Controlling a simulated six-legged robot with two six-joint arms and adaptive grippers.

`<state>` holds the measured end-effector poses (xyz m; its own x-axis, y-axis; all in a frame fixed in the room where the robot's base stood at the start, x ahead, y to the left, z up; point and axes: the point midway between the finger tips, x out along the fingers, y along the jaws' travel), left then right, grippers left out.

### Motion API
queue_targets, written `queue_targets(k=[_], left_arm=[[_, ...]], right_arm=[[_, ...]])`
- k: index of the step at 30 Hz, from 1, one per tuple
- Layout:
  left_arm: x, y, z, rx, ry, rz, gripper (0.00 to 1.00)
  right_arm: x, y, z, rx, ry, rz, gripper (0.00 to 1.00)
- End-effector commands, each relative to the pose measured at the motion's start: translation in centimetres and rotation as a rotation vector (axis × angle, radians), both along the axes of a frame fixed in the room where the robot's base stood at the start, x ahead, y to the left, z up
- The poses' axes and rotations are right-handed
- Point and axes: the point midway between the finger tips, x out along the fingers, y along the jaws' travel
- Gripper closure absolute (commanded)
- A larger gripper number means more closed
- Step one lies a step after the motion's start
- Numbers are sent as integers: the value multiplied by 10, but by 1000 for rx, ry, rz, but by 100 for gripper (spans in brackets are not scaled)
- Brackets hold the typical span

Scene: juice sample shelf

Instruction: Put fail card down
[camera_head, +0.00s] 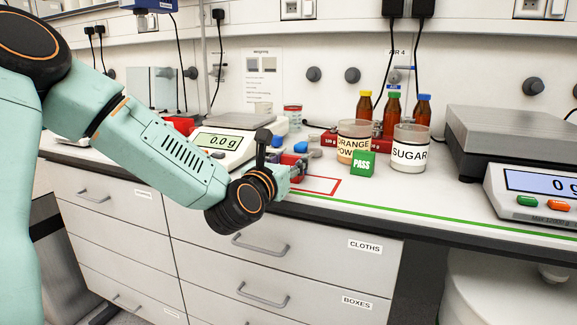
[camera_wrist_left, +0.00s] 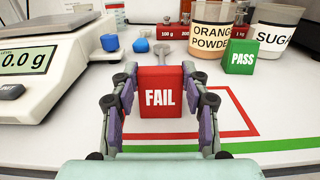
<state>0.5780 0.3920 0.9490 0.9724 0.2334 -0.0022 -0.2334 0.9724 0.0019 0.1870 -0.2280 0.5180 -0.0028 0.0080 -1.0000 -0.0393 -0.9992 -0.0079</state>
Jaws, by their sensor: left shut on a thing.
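The red fail card (camera_wrist_left: 160,97) is a small block with white lettering. It stands upright between the two fingers of my left gripper (camera_wrist_left: 161,100), which is shut on it. In the left wrist view the card is over or on a red outlined rectangle (camera_wrist_left: 238,118) on the bench; I cannot tell if its base touches. In the head view my left gripper (camera_head: 297,166) is at the bench's front edge and the card is mostly hidden. The green pass card (camera_head: 362,164) stands upright to the right, in front of the orange powder jar. My right gripper is not in view.
The orange powder jar (camera_head: 353,131) and sugar jar (camera_head: 411,150) stand behind and right, with brown bottles (camera_head: 392,115) behind them. A small balance (camera_head: 222,140) is left; a large scale (camera_head: 520,140) is far right. A green line (camera_head: 400,219) runs along the bench front.

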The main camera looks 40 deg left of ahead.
Motion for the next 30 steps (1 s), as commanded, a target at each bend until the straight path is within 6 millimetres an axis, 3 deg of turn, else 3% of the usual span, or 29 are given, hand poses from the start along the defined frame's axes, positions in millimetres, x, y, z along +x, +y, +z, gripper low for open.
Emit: queue_targets(k=[9,10,18,30], left_arm=[[-1,0,-3,0,0,0,80],[-1,0,-3,0,1,0,53],[-1,0,-2,0,1,0,31],[0,0,2,0,1,0,31]], right_arm=[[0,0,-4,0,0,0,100],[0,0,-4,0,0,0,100],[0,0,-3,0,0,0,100],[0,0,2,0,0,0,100]])
